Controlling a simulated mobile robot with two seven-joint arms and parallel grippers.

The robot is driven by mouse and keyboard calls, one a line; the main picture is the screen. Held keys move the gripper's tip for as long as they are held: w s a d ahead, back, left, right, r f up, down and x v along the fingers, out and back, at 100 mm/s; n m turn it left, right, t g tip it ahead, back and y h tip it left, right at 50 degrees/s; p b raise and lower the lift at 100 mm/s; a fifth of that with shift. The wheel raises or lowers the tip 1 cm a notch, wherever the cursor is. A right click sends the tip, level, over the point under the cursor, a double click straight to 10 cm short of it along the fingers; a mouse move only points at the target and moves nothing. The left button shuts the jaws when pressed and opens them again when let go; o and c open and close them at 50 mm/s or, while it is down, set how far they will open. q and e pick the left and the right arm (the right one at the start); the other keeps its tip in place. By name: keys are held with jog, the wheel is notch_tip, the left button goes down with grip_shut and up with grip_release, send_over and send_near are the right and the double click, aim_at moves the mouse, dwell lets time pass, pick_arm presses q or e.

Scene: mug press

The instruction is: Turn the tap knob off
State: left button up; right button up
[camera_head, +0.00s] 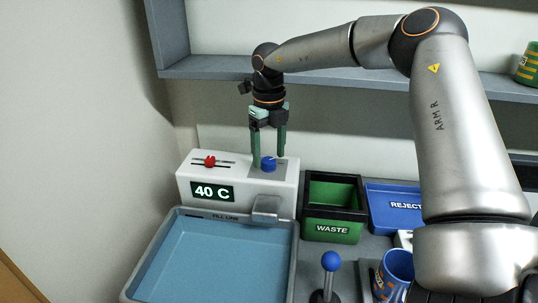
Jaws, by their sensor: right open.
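The blue tap knob (268,164) sits on the top right of a white tap unit (240,193) with a "40 C" display. A grey spout (266,209) sticks out of the unit's front over the basin. My right gripper (268,160) points down at the knob from above, its green fingers apart. One finger is left of the knob and the other is to its right, higher in the picture. I cannot tell whether either finger touches the knob. My left gripper is not in view.
A red slider knob (209,161) is on the unit's left. A basin (285,268) of blue water stands in front. To the right are a green WASTE bin (331,229), a blue REJECT tray (378,217), a blue-ball lever (331,261) and a blue mug (396,268). A grey shelf (215,67) runs behind.

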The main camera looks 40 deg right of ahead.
jog(key=shift+f, duration=0.75)
grip_shut()
